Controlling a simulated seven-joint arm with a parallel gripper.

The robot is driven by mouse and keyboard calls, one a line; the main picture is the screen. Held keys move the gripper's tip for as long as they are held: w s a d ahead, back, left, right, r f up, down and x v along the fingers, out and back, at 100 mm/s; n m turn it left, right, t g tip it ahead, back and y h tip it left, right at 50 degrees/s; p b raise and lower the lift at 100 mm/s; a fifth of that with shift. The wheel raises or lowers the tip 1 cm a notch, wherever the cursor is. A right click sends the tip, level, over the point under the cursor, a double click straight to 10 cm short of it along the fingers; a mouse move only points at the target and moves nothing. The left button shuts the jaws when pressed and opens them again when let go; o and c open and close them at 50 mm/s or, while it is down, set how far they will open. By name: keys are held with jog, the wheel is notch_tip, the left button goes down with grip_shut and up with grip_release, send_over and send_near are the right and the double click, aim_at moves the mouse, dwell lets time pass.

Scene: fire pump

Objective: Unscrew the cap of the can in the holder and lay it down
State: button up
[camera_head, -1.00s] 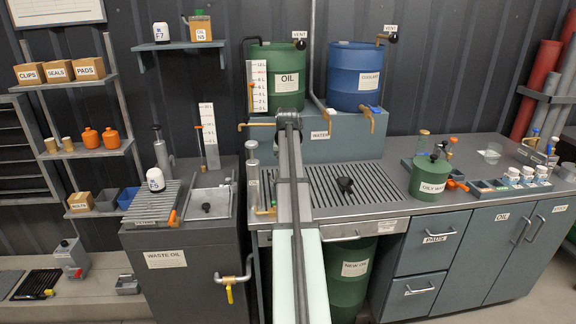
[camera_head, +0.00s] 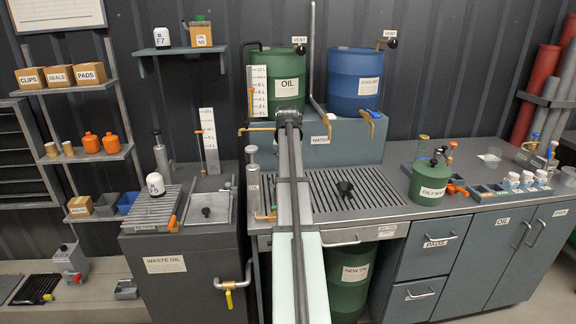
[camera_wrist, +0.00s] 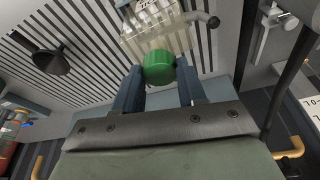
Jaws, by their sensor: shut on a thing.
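In the wrist view, the green cap (camera_wrist: 159,68) sits between the two blue-grey fingers of my gripper (camera_wrist: 158,82), which are shut on it. A pale, see-through ribbed can (camera_wrist: 155,32) stands just beyond the cap, over the slatted drain grate. I cannot tell whether the cap is still threaded on the can. A grey rod with a dark knob (camera_wrist: 213,22) sticks out beside the can; it may belong to the holder, whose shape is unclear. In the head view my arm hides the gripper, cap and can.
The slatted grate (camera_head: 368,190) carries a black funnel (camera_head: 344,188). A green oily waste can (camera_head: 430,180) stands on the bench at right, beside a tray of small jars (camera_head: 513,178). The oil drum (camera_head: 290,85) and blue coolant drum (camera_head: 355,80) stand behind.

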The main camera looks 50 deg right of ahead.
jog(key=shift+r, duration=0.2)
jog(key=shift+r, duration=1.95)
jog(key=shift+s, duration=0.1)
jog(key=shift+s+d+f, duration=0.1)
jog(key=shift+s+d, duration=0.15)
jog(key=s+d+f+m, duration=0.1)
jog(key=s+d+f, duration=0.2)
jog(key=d+f, duration=0.4)
send_over(311, 185)
jog(key=f, duration=0.1)
jog(key=shift+n, duration=0.3)
jog(key=shift+s+a+f, duration=0.1)
jog(key=shift+a+f, duration=0.05)
jog(key=shift+f, duration=1.45)
jog(key=shift+s+a+f, duration=0.1)
jog(key=shift+a+f, duration=0.05)
jog(key=shift+f, duration=1.5)
jog(key=shift+s+a+f, duration=0.1)
jog(key=shift+a+f, duration=0.05)
jog(key=shift+f, duration=1.45)
jog(key=shift+f, duration=0.15)
